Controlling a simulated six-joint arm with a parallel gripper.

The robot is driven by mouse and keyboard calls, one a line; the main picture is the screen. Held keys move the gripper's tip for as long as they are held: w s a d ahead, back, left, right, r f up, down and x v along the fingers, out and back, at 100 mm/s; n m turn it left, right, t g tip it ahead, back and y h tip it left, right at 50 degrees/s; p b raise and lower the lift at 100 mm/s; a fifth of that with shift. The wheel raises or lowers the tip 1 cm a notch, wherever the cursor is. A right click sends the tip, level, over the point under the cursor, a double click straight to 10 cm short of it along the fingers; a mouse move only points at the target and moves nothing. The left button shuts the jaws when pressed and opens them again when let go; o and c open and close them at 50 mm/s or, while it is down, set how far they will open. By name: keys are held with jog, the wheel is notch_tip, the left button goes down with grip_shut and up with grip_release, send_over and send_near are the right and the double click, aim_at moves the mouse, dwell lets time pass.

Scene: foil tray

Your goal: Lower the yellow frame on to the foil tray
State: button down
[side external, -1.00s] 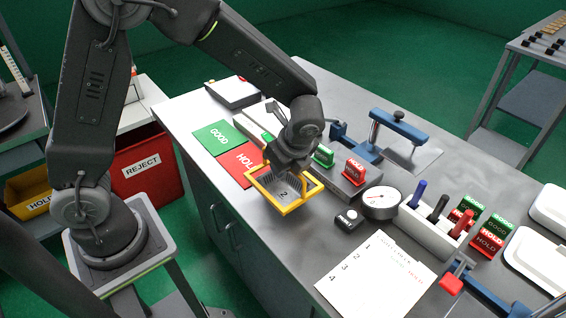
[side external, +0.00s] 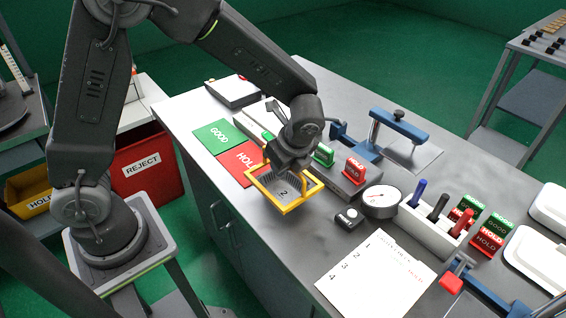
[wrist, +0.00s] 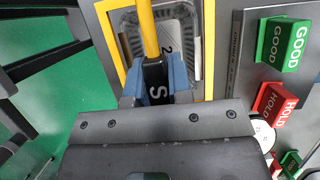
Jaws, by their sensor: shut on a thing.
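The yellow frame (side external: 300,204) is a square rim with an upright handle, held by my gripper (side external: 289,163). My gripper is shut on the handle, which also shows in the wrist view as a yellow bar (wrist: 149,32) between the blue fingers (wrist: 156,82). The foil tray (side external: 272,187), silver with ribbed walls and a "2" on its floor, shows through the frame's opening. It shows in the wrist view too (wrist: 187,36). The frame surrounds the tray's outline as seen from the side. I cannot tell whether the frame touches the tray's rim.
Green GOOD (side external: 219,136) and red HOLD (side external: 241,163) mats lie left of the tray. A printed sheet (side external: 372,272) lies in front.

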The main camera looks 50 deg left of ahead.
jog(key=shift+f, duration=0.6)
jog(key=c, duration=1)
grip_release()
jog(key=shift+o, duration=0.2)
jog(key=v, duration=1.4)
jog(key=shift+f, duration=0.1)
jog(key=s+a+r+n+t+h, duration=0.2)
jog(key=s+a+n, duration=0.2)
jog(key=s+n, duration=0.4)
jog(key=s+a+r+n+t+h, duration=0.2)
jog(key=s+a+r+n+t, duration=0.1)
jog(key=s+n, duration=0.5)
jog(key=shift+a+r+n+t, duration=0.15)
jog(key=shift+a+n+t, duration=0.2)
jog(key=shift+n, duration=0.65)
